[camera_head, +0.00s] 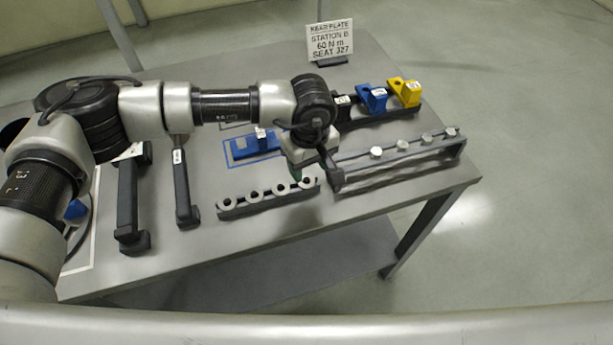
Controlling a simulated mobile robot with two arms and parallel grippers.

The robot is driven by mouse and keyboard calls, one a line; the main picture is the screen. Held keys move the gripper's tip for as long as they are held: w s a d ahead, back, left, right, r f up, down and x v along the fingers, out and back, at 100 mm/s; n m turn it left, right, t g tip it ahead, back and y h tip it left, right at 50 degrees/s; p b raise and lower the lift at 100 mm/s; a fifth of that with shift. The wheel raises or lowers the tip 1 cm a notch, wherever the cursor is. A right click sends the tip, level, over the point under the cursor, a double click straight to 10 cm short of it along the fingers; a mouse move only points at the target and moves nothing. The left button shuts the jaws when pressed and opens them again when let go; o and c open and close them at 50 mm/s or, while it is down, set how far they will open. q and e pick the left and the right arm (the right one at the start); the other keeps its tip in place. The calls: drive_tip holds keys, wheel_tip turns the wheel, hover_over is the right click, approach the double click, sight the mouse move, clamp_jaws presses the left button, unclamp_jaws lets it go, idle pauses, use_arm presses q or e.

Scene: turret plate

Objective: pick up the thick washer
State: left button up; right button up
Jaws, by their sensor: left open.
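Several pale ring-shaped washers stand in a row on a dark low rack (268,204) near the front of the table. They include the leftmost washer (226,202), a washer beside it (253,196) and another further right (280,189). At this size I cannot tell which washer is the thick one. My left gripper (317,176) reaches in from the left and hangs over the rack's right end, by the rightmost washer (308,182). Its jaws are open. I cannot tell whether it touches anything. My right gripper is not in view.
A raised dark rail (400,153) with several bolt heads stands right of my gripper. Blue (372,97) and yellow (405,92) blocks sit behind it. A blue piece (252,144), dark handled tools (183,188) and a sign (330,40) stand on the table. The front right tabletop is clear.

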sight(306, 177)
use_arm(q)
drive_tip(key=f, duration=0.1)
drive_tip(key=f+p, duration=0.1)
drive_tip(key=f, duration=0.1)
drive_tip(key=f+p, duration=0.1)
drive_tip(key=shift+w+a+f, duration=0.25)
drive_tip(key=shift+w+a, duration=0.05)
drive_tip(key=shift+w, duration=0.05)
drive_tip(key=shift+f, duration=0.35)
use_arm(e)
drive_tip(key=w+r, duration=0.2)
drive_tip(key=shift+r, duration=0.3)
use_arm(q)
drive_tip(key=shift+f, duration=0.1)
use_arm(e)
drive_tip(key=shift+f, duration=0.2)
use_arm(q)
drive_tip(key=c, duration=0.7)
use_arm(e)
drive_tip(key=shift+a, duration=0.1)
